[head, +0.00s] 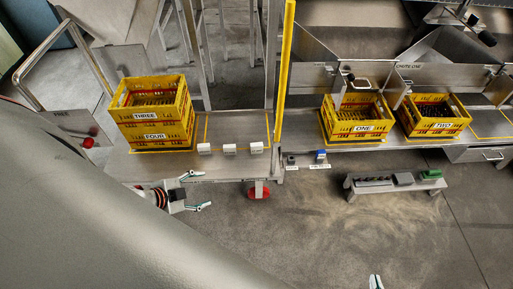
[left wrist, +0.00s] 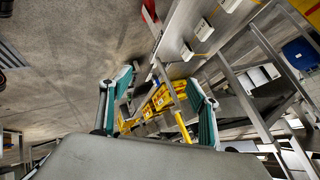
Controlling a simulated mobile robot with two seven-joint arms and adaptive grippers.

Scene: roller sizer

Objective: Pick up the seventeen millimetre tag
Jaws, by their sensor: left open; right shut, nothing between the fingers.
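Three small white tags stand in a row along the front edge of the steel table: a left tag (head: 204,149), a middle tag (head: 229,149) and a right tag (head: 256,147). Their print is too small to read, so I cannot tell which is the seventeen millimetre tag. The three also show at the top of the left wrist view (left wrist: 203,29). My left gripper (head: 199,190) is open and empty, below and in front of the left tag, clear of the table edge. My right gripper (head: 376,282) is shut and empty at the bottom of the head view, over the floor.
Yellow crates THREE (head: 146,116) and FOUR (head: 154,136) are stacked on the table's left. Crates ONE (head: 361,127) and TWO (head: 437,124) stand on the bench at right. A yellow post (head: 286,65) rises beside the tags. A low grey stand (head: 394,187) is on the floor.

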